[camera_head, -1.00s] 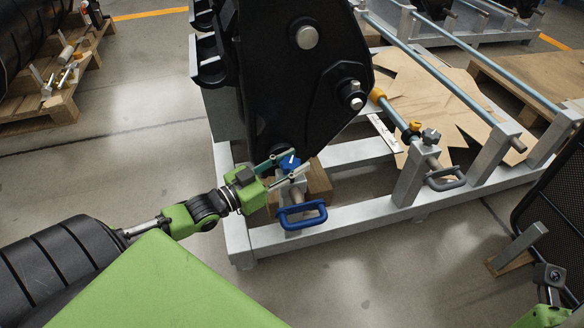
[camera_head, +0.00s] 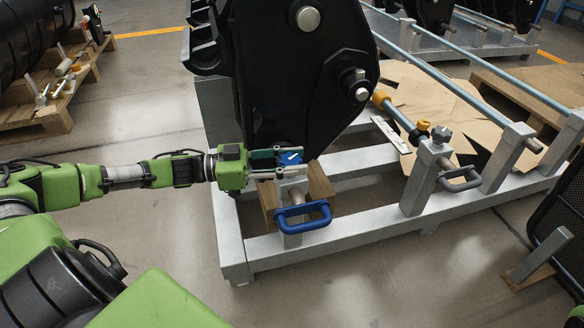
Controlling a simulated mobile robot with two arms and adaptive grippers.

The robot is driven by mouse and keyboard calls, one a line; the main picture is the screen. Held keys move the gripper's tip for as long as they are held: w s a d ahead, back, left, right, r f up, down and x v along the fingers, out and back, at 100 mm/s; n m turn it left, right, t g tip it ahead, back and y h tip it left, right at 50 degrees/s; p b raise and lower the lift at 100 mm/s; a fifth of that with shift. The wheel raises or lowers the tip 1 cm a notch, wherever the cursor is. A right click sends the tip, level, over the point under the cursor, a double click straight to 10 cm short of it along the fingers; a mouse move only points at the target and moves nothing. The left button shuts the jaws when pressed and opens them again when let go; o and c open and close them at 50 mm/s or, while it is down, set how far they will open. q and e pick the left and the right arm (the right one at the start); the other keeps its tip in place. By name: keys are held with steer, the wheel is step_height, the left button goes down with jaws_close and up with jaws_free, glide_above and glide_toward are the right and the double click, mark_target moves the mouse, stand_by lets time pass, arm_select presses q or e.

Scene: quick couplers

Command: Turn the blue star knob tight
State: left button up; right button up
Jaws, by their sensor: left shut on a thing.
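The blue star knob (camera_head: 291,158) sits on top of a short grey metal post (camera_head: 291,190) at the near left end of the frame. A white mark shows on its top. My left gripper (camera_head: 287,163) reaches in level from the left and is shut on the knob, with one finger on its far side and one on its near side. The fingers hide part of the knob. My right gripper is out of view; only a bit of green shows in the bottom right corner.
A blue handle (camera_head: 303,217) sticks out from the post just below the knob. A large black coupler (camera_head: 290,80) stands close behind my left gripper. A wooden block (camera_head: 320,189) lies beside the post. A second post with a grey knob (camera_head: 441,134) and grey handle (camera_head: 459,181) stands right.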

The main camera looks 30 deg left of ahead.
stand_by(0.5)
arm_select(q)
steer(key=o, duration=1.1)
steer(key=shift+d, duration=0.1)
steer(key=shift+s+a+f, duration=0.1)
steer(key=shift+s+a, duration=0.2)
steer(key=shift+a, duration=0.15)
steer(key=v, duration=1.1)
